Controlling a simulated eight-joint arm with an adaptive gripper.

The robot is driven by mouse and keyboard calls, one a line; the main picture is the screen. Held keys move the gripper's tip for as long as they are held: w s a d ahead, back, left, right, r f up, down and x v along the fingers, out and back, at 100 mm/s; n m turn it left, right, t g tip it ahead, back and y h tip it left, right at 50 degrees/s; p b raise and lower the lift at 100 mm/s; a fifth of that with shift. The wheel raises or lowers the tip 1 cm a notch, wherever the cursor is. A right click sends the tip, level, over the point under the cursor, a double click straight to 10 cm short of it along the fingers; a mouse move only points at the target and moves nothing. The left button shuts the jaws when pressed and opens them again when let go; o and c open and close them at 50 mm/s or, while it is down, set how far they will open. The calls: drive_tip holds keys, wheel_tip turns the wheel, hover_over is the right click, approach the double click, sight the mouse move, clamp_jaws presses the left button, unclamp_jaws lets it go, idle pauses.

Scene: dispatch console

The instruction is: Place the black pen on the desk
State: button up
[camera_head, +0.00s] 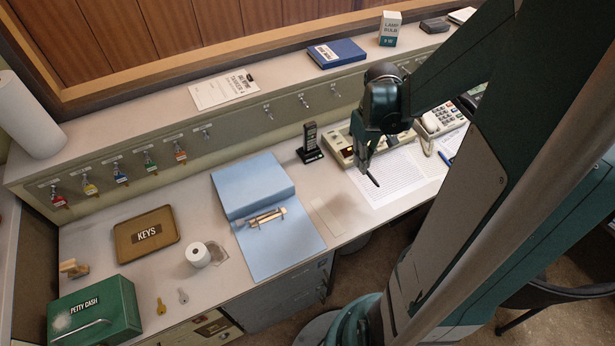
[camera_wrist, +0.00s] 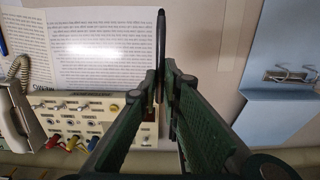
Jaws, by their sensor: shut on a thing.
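The black pen (camera_head: 373,180) is held in my gripper (camera_head: 364,163), its tip pointing down in the head view. In the wrist view the pen (camera_wrist: 160,42) stands out beyond the fingertips of my gripper (camera_wrist: 162,85), which are shut on it. The pen appears over the printed sheets and the bare strip beside them; I cannot tell whether it touches anything. The desk (camera_head: 185,262) is a long pale top, and its bare surface also shows in the wrist view (camera_wrist: 205,50).
A blue open binder (camera_head: 278,247), a black handset in its stand (camera_head: 310,145) and printed sheets (camera_head: 395,178) lie around the gripper. A beige switch box (camera_head: 343,148) and desk phone (camera_head: 440,120) are close by. Bare desk shows between binder and sheets (camera_head: 325,213).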

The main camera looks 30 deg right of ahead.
drive_tip(key=shift+f, duration=0.4)
drive_tip(key=b, duration=0.2)
hover_over(358, 188)
drive_tip(key=shift+w+f, duration=0.1)
drive_tip(key=shift+f, duration=2.8)
drive_tip(key=shift+f+b, duration=0.5)
drive_tip(key=shift+f, duration=1.6)
drive_tip(key=shift+f, duration=0.1)
